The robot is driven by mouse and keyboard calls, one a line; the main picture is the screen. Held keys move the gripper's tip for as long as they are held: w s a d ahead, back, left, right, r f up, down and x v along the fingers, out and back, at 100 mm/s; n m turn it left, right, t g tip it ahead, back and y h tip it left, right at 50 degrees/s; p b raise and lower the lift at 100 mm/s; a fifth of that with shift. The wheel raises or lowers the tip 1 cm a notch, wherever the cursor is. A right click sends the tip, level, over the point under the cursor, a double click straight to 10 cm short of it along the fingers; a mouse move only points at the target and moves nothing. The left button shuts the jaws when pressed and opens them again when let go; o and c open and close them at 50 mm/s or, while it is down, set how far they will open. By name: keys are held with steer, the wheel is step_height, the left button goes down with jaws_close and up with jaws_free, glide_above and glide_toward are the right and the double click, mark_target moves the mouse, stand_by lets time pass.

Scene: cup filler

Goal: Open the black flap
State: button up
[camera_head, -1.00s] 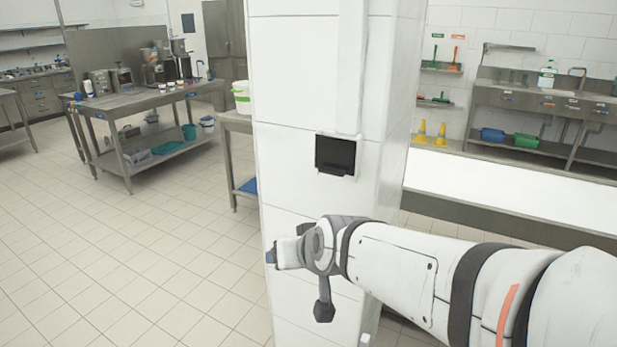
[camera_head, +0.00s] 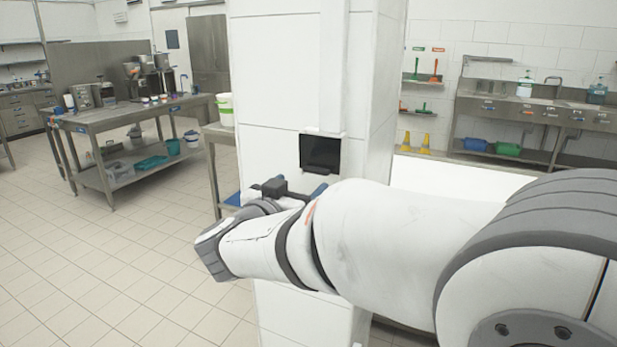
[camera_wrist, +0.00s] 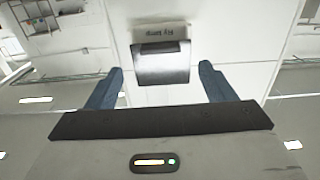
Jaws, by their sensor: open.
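The black flap (camera_head: 320,151) sits in a pale frame on the white tiled pillar (camera_head: 276,70), and it looks shut. In the wrist view the flap (camera_wrist: 161,62) shows as a dark panel with a shiny grey sheen, below an upside-down label that seems to read "Fly lamp". My gripper (camera_wrist: 161,72) is open and empty. Its two blue fingers stand left and right of the flap in that view, apart from it. In the head view my gripper is just below the flap, mostly hidden behind my arm; a bit of blue finger shows.
A steel table (camera_head: 128,116) with kitchen machines stands at the left. A smaller table with a white bucket (camera_head: 225,108) is just behind the pillar. A sink counter (camera_head: 540,112) runs along the back right. The tiled floor at the left is clear.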

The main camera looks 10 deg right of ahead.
mark_target(315, 172)
steer(key=x, duration=0.6)
steer(key=shift+w+d, duration=0.15)
steer(key=shift+d, duration=0.05)
